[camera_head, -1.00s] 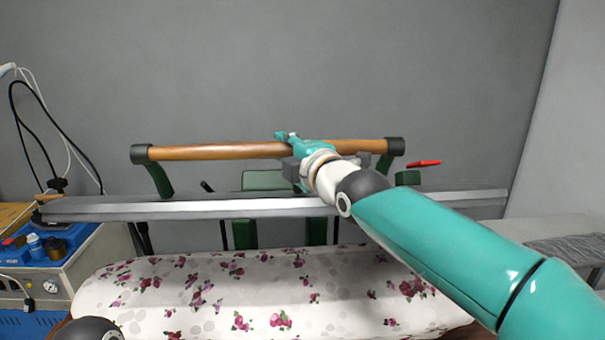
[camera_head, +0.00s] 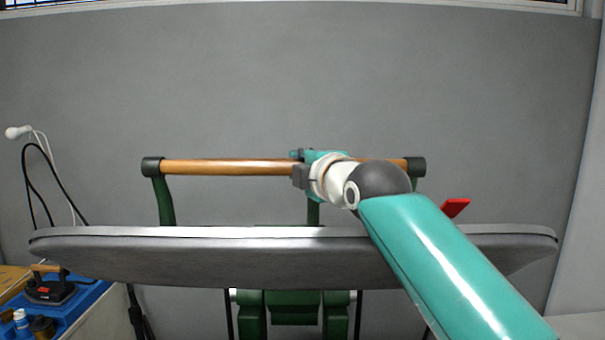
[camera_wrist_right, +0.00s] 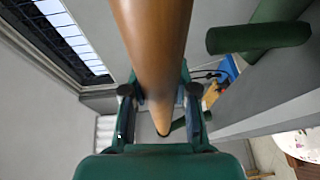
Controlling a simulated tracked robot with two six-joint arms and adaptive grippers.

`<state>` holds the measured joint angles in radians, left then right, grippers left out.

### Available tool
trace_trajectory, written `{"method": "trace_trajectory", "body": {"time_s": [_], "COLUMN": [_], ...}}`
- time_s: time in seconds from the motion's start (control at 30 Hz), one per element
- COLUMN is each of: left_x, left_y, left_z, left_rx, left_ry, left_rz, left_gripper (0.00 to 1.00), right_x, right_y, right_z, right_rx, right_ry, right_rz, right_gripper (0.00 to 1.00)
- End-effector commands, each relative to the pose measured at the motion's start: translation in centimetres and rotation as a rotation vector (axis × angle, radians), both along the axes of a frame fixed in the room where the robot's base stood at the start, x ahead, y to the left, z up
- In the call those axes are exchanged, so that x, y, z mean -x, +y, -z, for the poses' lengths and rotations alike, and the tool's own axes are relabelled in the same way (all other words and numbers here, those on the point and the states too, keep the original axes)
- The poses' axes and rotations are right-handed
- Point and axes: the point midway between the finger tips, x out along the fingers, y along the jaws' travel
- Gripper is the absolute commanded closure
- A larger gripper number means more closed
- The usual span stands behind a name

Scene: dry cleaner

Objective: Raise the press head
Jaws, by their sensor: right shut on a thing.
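The press head (camera_head: 200,260) is a long grey slab across the head view, with its dark underside facing me. A wooden bar handle (camera_head: 225,167) runs above it, held by green brackets with black end caps. My right gripper (camera_head: 305,163) is shut on this handle right of its middle, and my arm hides part of the bar and press head. In the right wrist view the handle (camera_wrist_right: 155,40) passes between the two fingers of the right gripper (camera_wrist_right: 160,107). My left gripper is out of view.
A red lever (camera_head: 455,207) stands right of my arm. At lower left, an iron (camera_head: 48,288) and small bottles (camera_head: 21,318) sit on a blue tray. A green base (camera_head: 292,310) is below the press head. The grey wall (camera_head: 300,70) behind is clear.

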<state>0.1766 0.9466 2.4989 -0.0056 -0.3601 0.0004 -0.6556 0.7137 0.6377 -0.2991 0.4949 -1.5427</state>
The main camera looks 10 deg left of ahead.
Motion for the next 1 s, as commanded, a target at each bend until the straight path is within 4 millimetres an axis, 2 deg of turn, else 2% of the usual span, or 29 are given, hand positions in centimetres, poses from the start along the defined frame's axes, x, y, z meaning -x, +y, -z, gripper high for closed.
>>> {"method": "trace_trajectory", "body": {"time_s": [0.4, 0.43, 0.6, 1.0], "left_x": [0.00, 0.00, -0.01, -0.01], "left_y": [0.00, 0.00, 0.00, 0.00], "left_z": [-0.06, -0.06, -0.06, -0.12], "left_rx": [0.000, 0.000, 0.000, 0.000], "left_ry": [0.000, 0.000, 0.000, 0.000], "left_rz": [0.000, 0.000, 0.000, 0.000], "left_gripper": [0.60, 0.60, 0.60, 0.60], "right_x": [-0.16, -0.16, -0.16, 0.03], "right_y": [-0.55, -0.57, -0.60, -0.71], "right_z": [-0.19, -0.20, -0.15, -0.15], "right_rx": [-0.001, -0.001, -0.001, 0.001], "right_ry": [-0.001, -0.001, 0.000, 0.000], "right_rz": [0.008, 0.008, 0.009, 0.009], "right_gripper": [1.00, 0.71, 0.46, 0.46]}}
